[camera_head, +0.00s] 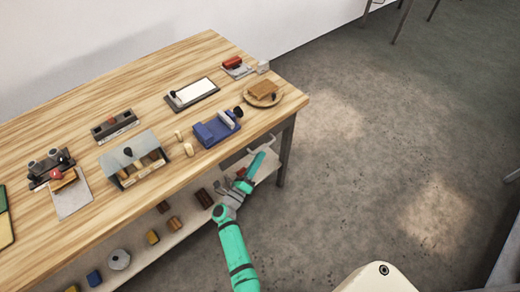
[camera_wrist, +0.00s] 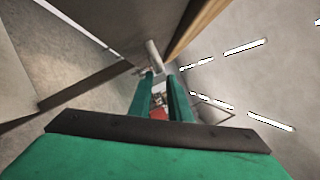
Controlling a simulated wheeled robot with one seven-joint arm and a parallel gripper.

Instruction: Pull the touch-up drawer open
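The touch-up drawer (camera_head: 232,159) is a grey box under the right end of the wooden table's front edge, partly hidden by my gripper. A pale bar, which looks like its handle (camera_head: 264,141), shows beside it. My gripper (camera_head: 259,160) is teal and reaches up to the drawer front from below. In the wrist view my two teal fingers (camera_wrist: 161,80) stand apart with a gap between them. A pale rounded bar (camera_wrist: 153,52) lies just beyond their tips. I cannot tell whether the fingers touch it.
The wooden table (camera_head: 125,85) holds a blue device (camera_head: 214,130), a round wooden plate (camera_head: 263,95) and a grey-roofed box (camera_head: 135,152). A lower shelf (camera_head: 150,222) carries several small blocks. A table leg (camera_head: 286,153) stands right of my gripper. The floor to the right is clear.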

